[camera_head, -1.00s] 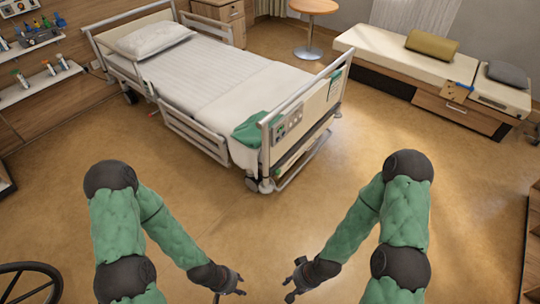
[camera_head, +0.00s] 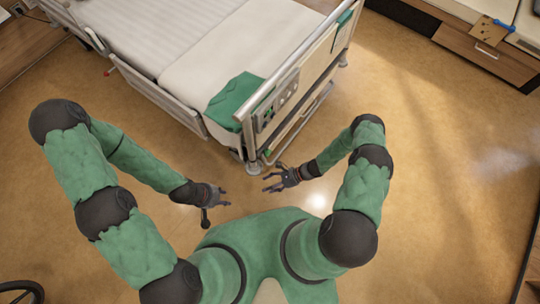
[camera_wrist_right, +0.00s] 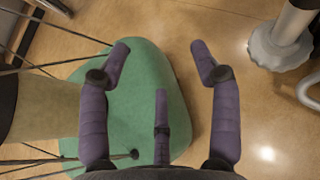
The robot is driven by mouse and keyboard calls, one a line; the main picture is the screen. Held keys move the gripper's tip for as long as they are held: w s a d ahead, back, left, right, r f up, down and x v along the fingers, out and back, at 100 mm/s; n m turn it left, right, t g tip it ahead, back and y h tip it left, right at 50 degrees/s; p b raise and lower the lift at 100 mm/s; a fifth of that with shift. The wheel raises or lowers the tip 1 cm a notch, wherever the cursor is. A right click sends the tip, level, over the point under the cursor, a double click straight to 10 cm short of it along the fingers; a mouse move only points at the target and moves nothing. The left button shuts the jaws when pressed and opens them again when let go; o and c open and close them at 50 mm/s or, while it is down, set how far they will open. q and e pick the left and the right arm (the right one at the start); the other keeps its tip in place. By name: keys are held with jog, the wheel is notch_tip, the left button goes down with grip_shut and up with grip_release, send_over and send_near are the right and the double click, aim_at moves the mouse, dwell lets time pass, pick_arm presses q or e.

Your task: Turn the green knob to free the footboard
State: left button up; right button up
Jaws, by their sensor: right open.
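The bed's footboard (camera_head: 318,62) stands upright at the foot end of the bed, with a grey panel of small controls (camera_head: 278,102) on its outer face. I cannot make out a green knob clearly in either view. My right gripper (camera_head: 268,183) is open and empty, low in front of the footboard's near corner and apart from it. In the right wrist view its fingers (camera_wrist_right: 160,75) are spread with nothing between them. My left gripper (camera_head: 226,196) is open and empty, to the left of the right one and clear of the bed.
A green cloth (camera_head: 236,99) hangs over the bed corner beside the footboard. A bed post with a grey round foot (camera_wrist_right: 280,45) shows in the right wrist view. A wooden drawer bench (camera_head: 485,50) stands at the upper right. The floor (camera_head: 430,170) right of the bed is clear.

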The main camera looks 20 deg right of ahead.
jog(key=w+d+f+m+t+b, duration=0.2)
jog(key=w+d+f+m+t, duration=0.35)
jog(key=m+t, duration=0.2)
jog(key=m+t+h, duration=0.1)
jog(key=m+t, duration=0.2)
jog(key=t, duration=0.3)
send_near(267, 152)
jog(key=f+b+x, duration=0.2)
jog(key=x, duration=0.6)
jog(key=shift+w, duration=0.4)
jog(key=shift+c, duration=0.3)
jog(key=c, duration=1.1)
